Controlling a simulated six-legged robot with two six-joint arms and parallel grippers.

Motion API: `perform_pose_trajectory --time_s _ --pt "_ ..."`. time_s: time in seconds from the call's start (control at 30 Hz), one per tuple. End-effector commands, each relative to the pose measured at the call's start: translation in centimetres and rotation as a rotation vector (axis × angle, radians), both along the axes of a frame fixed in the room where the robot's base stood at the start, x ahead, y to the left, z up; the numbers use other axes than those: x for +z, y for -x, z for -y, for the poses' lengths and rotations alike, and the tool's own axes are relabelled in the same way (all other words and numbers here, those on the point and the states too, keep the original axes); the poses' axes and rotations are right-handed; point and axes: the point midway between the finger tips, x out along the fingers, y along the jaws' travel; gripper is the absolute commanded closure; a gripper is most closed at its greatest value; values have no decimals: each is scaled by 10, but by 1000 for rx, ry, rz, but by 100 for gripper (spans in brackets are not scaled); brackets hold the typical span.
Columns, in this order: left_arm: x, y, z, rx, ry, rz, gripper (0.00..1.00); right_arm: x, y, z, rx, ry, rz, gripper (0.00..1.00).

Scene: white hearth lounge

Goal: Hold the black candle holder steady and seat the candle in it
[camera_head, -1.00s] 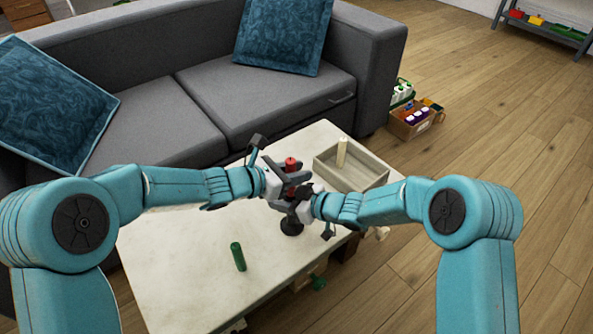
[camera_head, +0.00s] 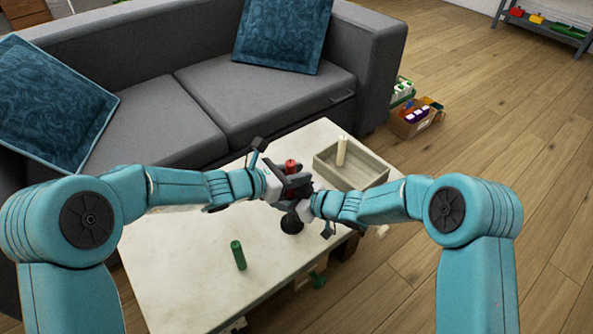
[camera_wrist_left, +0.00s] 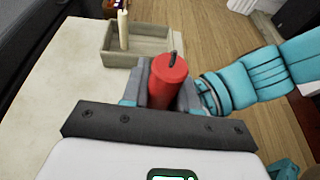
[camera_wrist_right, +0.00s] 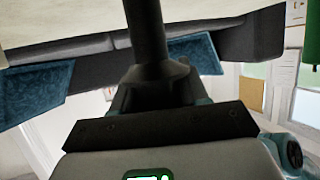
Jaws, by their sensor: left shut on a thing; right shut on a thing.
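The red candle (camera_head: 291,165) stands upright in my left gripper (camera_head: 288,183), which is shut on it. In the left wrist view the candle (camera_wrist_left: 168,82) shows its wick and upper body between the fingers. The black candle holder (camera_head: 291,223) is below it, its round base on or just over the table. My right gripper (camera_head: 302,198) is shut on the holder's upper part. The right wrist view shows the holder's dark stem (camera_wrist_right: 146,35) widening between the fingers. The candle's lower end and the holder's mouth are hidden by the grippers, so I cannot tell whether they touch.
A light tray (camera_head: 372,177) at the table's back right holds a cream candle (camera_head: 342,151). A green candle (camera_head: 238,255) stands at the front of the pale table (camera_head: 180,265). A grey sofa (camera_head: 260,85) borders the far side. The table's left part is clear.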

Motion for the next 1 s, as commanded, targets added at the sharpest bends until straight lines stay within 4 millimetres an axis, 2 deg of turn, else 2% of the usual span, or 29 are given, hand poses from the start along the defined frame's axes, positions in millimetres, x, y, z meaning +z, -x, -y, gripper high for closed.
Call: perform_pose_trajectory --time_s 0.03,0.07,0.1,0.17,0.67,0.77,1.0 --pt "-3 0 0 0 0 -1 100 -9 4 1 2 13 -17 100" --pt "-4 0 0 0 0 -1 100 -9 4 1 2 13 -17 100" --pt "-4 0 0 0 -2 -1 62 -9 4 1 2 13 -17 100" --pt "-4 0 0 0 -2 -1 42 -9 4 1 2 13 -17 100" --pt "-6 5 2 -12 -4 -6 42 -9 4 0 2 11 -18 100" --pt "-2 9 -6 -10 -4 -5 42 -9 3 0 1 11 -18 100" --pt "19 34 -51 2 -3 3 42 -9 3 1 -2 10 -18 100"
